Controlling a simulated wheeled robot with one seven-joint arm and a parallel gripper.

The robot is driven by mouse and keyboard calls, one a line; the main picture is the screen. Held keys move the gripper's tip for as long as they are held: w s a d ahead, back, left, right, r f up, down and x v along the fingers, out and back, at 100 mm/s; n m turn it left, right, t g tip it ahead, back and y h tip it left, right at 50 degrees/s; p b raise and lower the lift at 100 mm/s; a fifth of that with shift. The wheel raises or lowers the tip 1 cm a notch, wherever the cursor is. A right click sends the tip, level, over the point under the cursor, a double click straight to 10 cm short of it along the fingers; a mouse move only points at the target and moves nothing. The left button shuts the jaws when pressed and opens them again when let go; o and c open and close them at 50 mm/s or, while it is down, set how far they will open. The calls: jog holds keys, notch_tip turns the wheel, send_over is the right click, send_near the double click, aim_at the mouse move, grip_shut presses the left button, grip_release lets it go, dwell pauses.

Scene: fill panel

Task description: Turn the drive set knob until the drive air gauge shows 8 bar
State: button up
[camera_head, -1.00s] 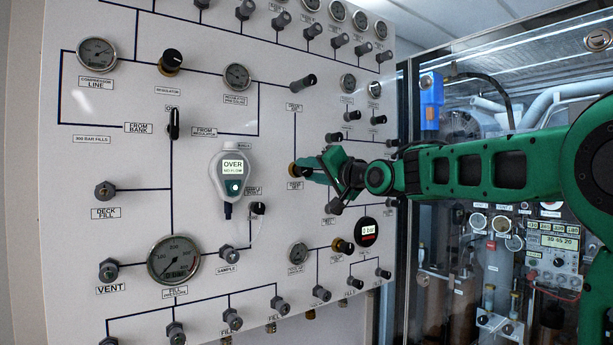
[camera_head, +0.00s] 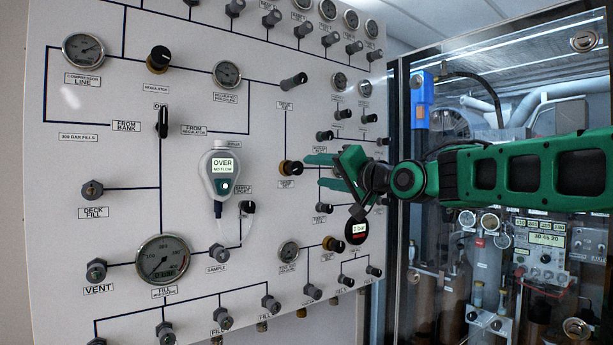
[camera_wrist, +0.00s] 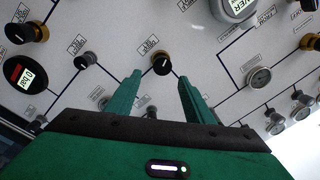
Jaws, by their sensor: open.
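A black knob with a brass collar (camera_head: 290,168) sits mid-panel; its small label seems to read drive set, but I cannot be sure. It also shows in the wrist view (camera_wrist: 162,63), just beyond and between my fingertips. My gripper (camera_head: 314,170) is open and empty, its two green fingers pointing at this knob from the right. The fingertips look short of the knob, with no contact visible. In the wrist view my gripper (camera_wrist: 159,76) shows both fingers spread. A round black digital gauge (camera_head: 356,231), probably the drive air gauge, reads 0 bar; it also shows in the wrist view (camera_wrist: 25,75).
Another brass-collared knob (camera_head: 333,244) sits beside the digital gauge. Small dark knobs (camera_head: 324,208) lie close around my fingers. A handheld meter (camera_head: 221,172) reading OVER hangs to the left. A glass-fronted cabinet (camera_head: 500,260) stands right, behind my arm.

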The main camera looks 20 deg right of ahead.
jog(key=shift+v, duration=1.35)
dwell(1.4)
